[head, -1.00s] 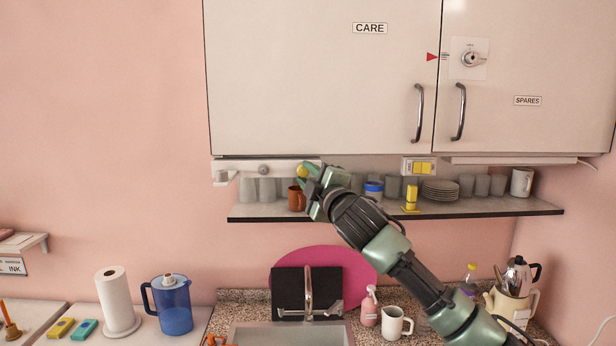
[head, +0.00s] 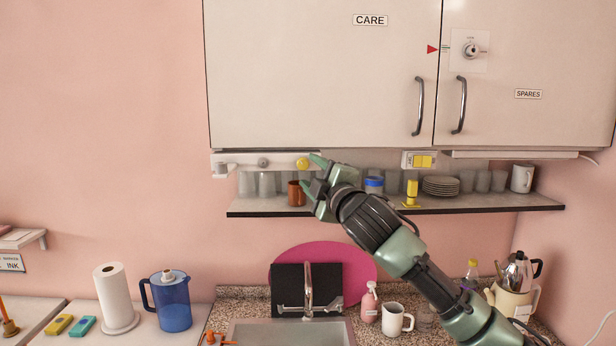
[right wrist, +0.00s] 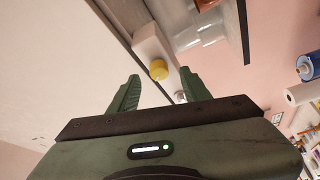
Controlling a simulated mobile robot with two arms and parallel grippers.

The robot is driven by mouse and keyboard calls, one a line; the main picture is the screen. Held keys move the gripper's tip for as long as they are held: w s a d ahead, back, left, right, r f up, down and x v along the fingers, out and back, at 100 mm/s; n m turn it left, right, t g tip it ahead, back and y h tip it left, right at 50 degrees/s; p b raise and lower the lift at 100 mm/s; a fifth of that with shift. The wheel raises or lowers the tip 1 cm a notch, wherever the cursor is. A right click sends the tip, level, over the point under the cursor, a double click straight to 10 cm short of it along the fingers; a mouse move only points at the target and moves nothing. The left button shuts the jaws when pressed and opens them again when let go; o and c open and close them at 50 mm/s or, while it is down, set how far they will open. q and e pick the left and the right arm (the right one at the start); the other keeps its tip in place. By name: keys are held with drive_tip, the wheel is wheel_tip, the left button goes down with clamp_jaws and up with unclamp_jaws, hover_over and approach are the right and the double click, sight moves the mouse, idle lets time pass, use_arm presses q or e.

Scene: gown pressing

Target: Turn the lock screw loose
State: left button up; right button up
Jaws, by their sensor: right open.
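The lock screw appears to be the round yellow knob (head: 302,163) on the white rail under the wall cabinet; the head view shows no label on it. My right gripper (head: 310,171) is open just to the right of and below the knob. Its upper finger is close to the knob's right edge. In the right wrist view the yellow knob (right wrist: 158,69) shows between the two spread fingers of the right gripper (right wrist: 158,82), beyond their tips. No grip on it is visible. My left gripper is out of view.
The white rail (head: 235,161) also carries grey knobs. The cabinet (head: 310,90) overhangs above.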

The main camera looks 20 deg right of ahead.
drive_tip(key=s, duration=0.1)
drive_tip(key=s+b, duration=0.1)
drive_tip(key=s, duration=0.2)
drive_tip(key=shift+s+d+f+b, duration=0.25)
drive_tip(key=shift+s+f+b, duration=0.05)
drive_tip(key=shift+b, duration=0.05)
